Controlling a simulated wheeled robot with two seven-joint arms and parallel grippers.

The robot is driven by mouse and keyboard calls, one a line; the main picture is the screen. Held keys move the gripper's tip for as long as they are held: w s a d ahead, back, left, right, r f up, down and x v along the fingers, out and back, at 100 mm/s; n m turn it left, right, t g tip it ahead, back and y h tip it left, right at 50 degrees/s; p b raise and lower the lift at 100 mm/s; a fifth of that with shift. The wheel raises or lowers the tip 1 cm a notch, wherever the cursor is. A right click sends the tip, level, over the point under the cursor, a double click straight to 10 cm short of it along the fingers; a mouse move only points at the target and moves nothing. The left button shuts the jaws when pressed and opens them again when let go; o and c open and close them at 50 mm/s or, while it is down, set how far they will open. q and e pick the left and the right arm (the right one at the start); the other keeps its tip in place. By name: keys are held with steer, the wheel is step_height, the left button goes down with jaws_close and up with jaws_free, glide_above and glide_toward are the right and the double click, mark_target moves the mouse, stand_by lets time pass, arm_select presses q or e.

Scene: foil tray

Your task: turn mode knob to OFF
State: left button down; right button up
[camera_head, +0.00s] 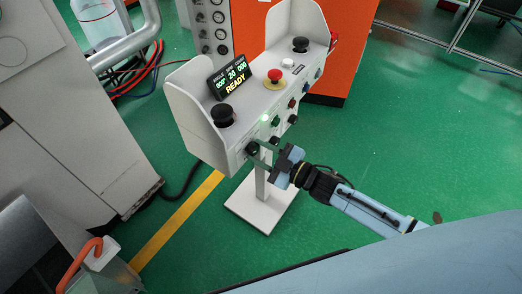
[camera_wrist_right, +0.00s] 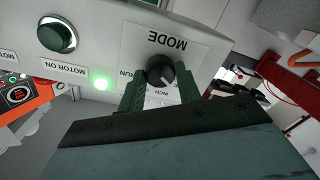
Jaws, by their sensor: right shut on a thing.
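The mode knob (camera_wrist_right: 160,70) is a round black knob on the front of the pale control box (camera_head: 190,95). In the right wrist view it appears upside down, with the word MODE above it and the labels RUN and INCH near it. A pale pointer mark shows on its lower right side. My right gripper (camera_wrist_right: 160,90) has its two green fingers around the knob, one on each side, and is shut on it. In the head view the right gripper (camera_head: 263,150) reaches the box's lower front corner. My left gripper is not in view.
A green lamp (camera_wrist_right: 101,83) is lit beside the knob, near a green button (camera_wrist_right: 57,36). The box top carries a display (camera_head: 229,81) reading READY, a red emergency button (camera_head: 274,77) and black buttons. The box stands on a white base (camera_head: 262,210), with open green floor around.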

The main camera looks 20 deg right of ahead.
steer(key=shift+n, duration=0.4)
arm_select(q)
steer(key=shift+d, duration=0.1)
arm_select(e)
steer(key=o, duration=1)
arm_select(q)
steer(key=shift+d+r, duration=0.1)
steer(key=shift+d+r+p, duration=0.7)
steer(key=shift+p, duration=0.1)
arm_select(e)
steer(key=v, duration=1.3)
steer(key=shift+s+d, duration=0.15)
steer(key=shift+f, duration=0.1)
